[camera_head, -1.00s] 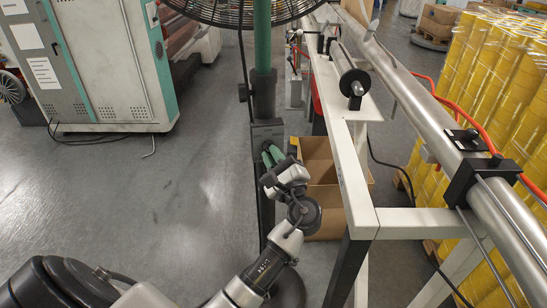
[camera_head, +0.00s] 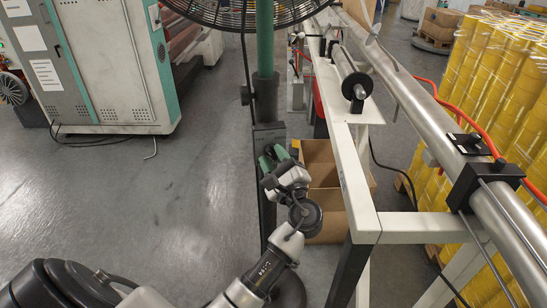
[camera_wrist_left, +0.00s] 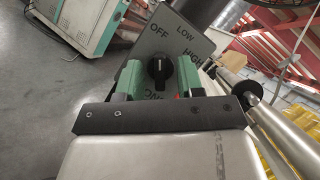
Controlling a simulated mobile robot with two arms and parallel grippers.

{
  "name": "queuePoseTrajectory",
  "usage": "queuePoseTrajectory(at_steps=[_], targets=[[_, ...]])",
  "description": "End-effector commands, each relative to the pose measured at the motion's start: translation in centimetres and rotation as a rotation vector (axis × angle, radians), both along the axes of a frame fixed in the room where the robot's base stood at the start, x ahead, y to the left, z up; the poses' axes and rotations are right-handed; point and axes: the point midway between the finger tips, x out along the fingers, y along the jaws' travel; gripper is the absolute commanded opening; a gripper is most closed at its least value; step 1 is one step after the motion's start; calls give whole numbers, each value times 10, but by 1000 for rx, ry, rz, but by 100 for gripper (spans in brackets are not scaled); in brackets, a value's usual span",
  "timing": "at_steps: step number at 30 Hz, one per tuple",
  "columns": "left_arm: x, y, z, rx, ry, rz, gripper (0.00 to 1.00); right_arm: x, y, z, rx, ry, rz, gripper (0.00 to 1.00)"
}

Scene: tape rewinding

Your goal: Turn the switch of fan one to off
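The fan (camera_head: 245,12) is a black wire cage on a green pole at the top of the head view. Its grey switch box (camera_head: 268,129) is on the pole. In the left wrist view the switch plate (camera_wrist_left: 205,47) reads OFF, LOW and HIGH, with a lower label partly hidden. A black knob (camera_wrist_left: 160,68) sits on it; which label it points to is hard to tell. My left gripper (camera_head: 272,157) is in front of the box. In the wrist view its green fingers (camera_wrist_left: 159,78) are open, one on each side of the knob; contact cannot be told. My right gripper is out of view.
A white metal frame (camera_head: 361,187) with a long steel roller stands right of my left arm. A cardboard box (camera_head: 321,179) lies behind the gripper. Yellow rolls (camera_head: 485,75) are stacked at right, a grey cabinet (camera_head: 95,60) stands at left. The floor at left is clear.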

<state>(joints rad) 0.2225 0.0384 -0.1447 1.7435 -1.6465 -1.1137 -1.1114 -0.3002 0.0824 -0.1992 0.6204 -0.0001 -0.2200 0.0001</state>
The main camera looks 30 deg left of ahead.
Motion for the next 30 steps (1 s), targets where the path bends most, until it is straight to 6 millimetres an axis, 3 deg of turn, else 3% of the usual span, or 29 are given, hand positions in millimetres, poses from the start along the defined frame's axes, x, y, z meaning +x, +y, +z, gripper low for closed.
queuePoseTrajectory(at_steps=[5, 18, 30], targets=[[-5, -9, -5, -1, 2, -2, 37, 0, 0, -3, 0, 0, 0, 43], [-46, -75, -29, -2, 1, 0, 37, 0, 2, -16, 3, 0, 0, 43], [-54, -88, -31, 1, 0, 2, 37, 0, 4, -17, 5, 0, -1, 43]])
